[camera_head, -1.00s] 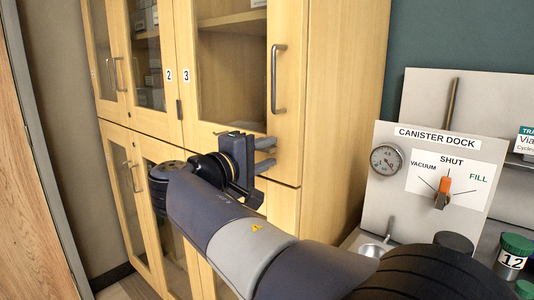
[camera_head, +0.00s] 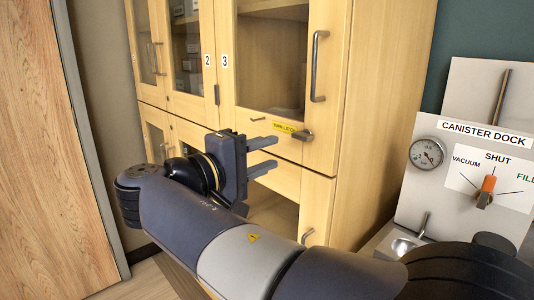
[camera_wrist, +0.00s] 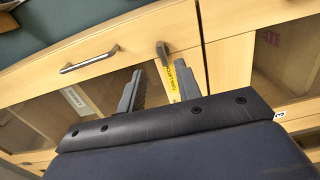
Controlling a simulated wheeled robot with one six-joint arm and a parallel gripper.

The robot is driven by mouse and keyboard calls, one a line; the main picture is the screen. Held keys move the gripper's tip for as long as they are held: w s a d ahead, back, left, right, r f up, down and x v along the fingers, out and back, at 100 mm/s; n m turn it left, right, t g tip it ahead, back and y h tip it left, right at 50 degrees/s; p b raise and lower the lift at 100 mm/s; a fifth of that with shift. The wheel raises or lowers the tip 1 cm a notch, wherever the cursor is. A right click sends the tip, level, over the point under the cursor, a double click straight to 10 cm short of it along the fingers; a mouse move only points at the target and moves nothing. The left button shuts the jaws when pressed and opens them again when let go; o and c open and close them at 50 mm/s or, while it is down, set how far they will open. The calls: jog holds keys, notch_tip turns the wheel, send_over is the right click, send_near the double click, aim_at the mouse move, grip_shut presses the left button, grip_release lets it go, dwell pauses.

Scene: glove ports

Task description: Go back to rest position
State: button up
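My gripper (camera_head: 268,155) is open and empty in front of the wooden cabinet. Its two dark fingers stand apart and point toward the cabinet front. In the wrist view my gripper (camera_wrist: 158,80) shows nothing held. A yellow label (camera_wrist: 175,80) and a dark grey latch (camera_wrist: 163,50) appear behind and between the fingers. I cannot tell the exact gap.
The cabinet (camera_head: 382,110) has glass doors that look shut, with bar handles (camera_head: 319,66). A canister dock (camera_head: 470,170) with a gauge (camera_head: 427,154) and an orange-tipped knob (camera_head: 487,191) stands at the right. A wooden panel (camera_head: 45,150) stands at the left. Some floor shows at lower left.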

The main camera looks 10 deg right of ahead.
aim_at(306, 140)
jog(key=shift+w+d, duration=0.1)
jog(key=shift+d, duration=0.05)
jog(key=x, duration=1)
jog(key=shift+w+d+b, duration=0.2)
jog(key=shift+d+b, duration=0.05)
jog(key=shift+b, duration=0.05)
